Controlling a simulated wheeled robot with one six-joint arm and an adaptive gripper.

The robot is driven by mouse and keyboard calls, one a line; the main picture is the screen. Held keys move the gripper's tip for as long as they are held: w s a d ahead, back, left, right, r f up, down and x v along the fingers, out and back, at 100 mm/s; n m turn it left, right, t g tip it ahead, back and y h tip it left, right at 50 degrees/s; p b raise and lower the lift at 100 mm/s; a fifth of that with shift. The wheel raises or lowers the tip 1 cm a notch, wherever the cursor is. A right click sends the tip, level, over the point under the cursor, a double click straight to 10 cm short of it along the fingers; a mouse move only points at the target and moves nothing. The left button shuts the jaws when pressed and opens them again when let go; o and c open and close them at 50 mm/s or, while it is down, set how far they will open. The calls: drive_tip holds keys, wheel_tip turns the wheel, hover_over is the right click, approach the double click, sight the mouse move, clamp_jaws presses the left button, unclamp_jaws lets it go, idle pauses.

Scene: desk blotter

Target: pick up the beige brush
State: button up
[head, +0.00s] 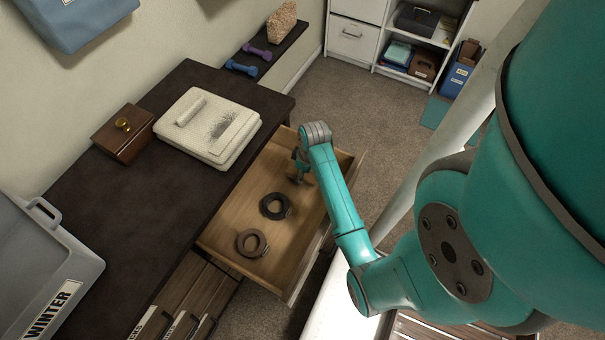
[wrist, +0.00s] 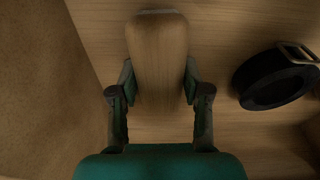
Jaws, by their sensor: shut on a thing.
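The beige brush (wrist: 160,45) shows in the wrist view as a long, rounded, smooth beige shape. My gripper (wrist: 159,84) is shut on it, with one finger pressed against each side. In the head view my gripper (head: 299,168) points down inside the open wooden drawer (head: 222,236), towards its far end. The brush is mostly hidden there by my gripper and arm. I cannot tell whether the brush touches the drawer floor.
A coiled black belt (head: 264,209) and a coiled brown belt (head: 240,247) lie in the drawer; the black one also shows in the wrist view (wrist: 262,83).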

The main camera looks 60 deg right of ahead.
wheel_tip(320, 180, up, 10)
idle(0.6)
drive_tip(key=o, duration=0.6)
drive_tip(key=c, duration=0.4)
drive_tip(key=shift+w, duration=0.1)
